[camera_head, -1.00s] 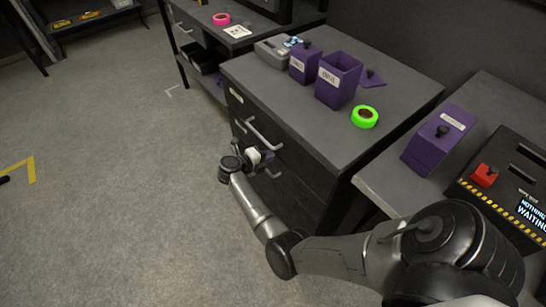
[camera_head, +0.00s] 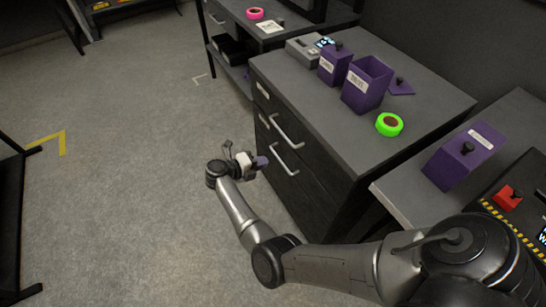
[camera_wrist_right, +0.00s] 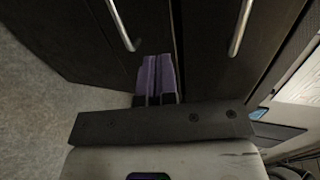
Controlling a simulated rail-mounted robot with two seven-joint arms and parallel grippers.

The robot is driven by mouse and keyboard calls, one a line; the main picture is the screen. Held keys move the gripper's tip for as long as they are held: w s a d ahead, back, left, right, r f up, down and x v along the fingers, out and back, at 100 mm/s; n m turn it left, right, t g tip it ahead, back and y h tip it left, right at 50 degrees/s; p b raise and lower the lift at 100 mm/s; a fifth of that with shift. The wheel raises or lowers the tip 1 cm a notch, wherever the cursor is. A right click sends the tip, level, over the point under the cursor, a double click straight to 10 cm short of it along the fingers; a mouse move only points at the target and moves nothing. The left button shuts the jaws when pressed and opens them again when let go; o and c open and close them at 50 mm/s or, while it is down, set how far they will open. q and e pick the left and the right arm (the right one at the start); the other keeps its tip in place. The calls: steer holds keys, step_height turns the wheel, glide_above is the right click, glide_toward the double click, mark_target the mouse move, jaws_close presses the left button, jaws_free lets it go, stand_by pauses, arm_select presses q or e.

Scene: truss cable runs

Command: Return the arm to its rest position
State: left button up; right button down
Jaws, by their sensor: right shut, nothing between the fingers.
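My right arm comes in from the lower right in the head view. Its gripper (camera_head: 260,162) is in front of the dark drawer cabinet, near the lower drawer handle. The purple fingers (camera_wrist_right: 157,80) show together in the right wrist view, shut with nothing between them. Two metal drawer handles show beyond them, one at the left (camera_wrist_right: 122,25) and one at the right (camera_wrist_right: 240,27). The fingers appear apart from both handles. My left gripper is not in view.
The dark cabinet (camera_head: 330,200) bears an open purple box (camera_head: 362,92), another purple box (camera_head: 335,66), a purple lid (camera_head: 401,87) and green tape (camera_head: 389,124). To the right are a purple box (camera_head: 462,158) and a red button (camera_head: 508,198). Open floor (camera_head: 130,180) lies left.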

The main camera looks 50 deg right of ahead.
steer(key=shift+v, duration=1.35)
